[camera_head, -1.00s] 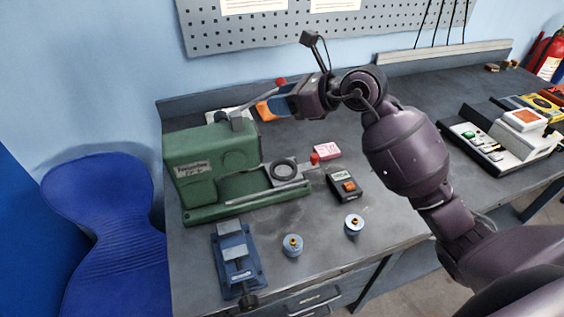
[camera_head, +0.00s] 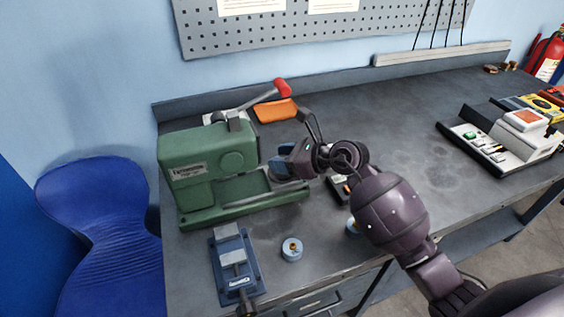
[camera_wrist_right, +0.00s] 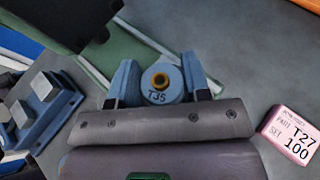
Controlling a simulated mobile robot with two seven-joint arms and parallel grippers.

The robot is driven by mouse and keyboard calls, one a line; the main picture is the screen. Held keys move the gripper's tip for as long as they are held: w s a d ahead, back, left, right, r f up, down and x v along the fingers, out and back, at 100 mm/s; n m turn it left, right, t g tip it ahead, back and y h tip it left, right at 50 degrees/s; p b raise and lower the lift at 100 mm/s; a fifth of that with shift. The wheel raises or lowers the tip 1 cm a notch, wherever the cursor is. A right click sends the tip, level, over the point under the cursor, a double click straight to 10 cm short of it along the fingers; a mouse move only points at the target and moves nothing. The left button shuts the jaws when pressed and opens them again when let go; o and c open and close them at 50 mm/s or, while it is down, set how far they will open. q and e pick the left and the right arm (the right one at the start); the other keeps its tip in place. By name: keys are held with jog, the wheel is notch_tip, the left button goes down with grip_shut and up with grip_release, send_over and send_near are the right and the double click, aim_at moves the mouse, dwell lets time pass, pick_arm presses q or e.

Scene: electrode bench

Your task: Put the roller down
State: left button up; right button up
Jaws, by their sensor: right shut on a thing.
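My right gripper (camera_head: 279,171) is over the right end of the green machine (camera_head: 205,165), near its low bed. In the right wrist view it is shut on a blue roller (camera_wrist_right: 156,97) with a brass centre and the mark T35, between the two blue fingers. I cannot tell whether the roller touches anything below. The dark ring at this end of the machine is mostly hidden by the gripper. A second blue roller (camera_head: 292,250) stands on the bench in front, and a third (camera_head: 352,228) is partly behind my right arm. My left gripper is not in view.
A blue vise (camera_head: 234,262) stands at the bench's front left. A red-knobbed lever (camera_head: 283,88) rises above the machine, with an orange tray (camera_head: 275,110) behind. A pink block (camera_wrist_right: 291,134) shows in the wrist view. The bench right of my arm is clear up to a white device (camera_head: 490,143).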

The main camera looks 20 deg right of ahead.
jog(key=shift+f, duration=0.6)
jog(key=shift+s+f+b, duration=0.15)
jog(key=shift+f+b, duration=0.2)
jog(key=shift+f, duration=0.45)
jog(key=o, duration=0.7)
jog(key=shift+f, duration=0.1)
jog(key=o, duration=0.3)
jog(key=shift+f, duration=0.15)
jog(key=shift+r, duration=0.25)
jog(key=v, duration=0.4)
jog(key=r+v, duration=0.1)
jog(key=v, duration=0.7)
jog(key=shift+r+p, duration=0.3)
jog(key=shift+p, duration=0.1)
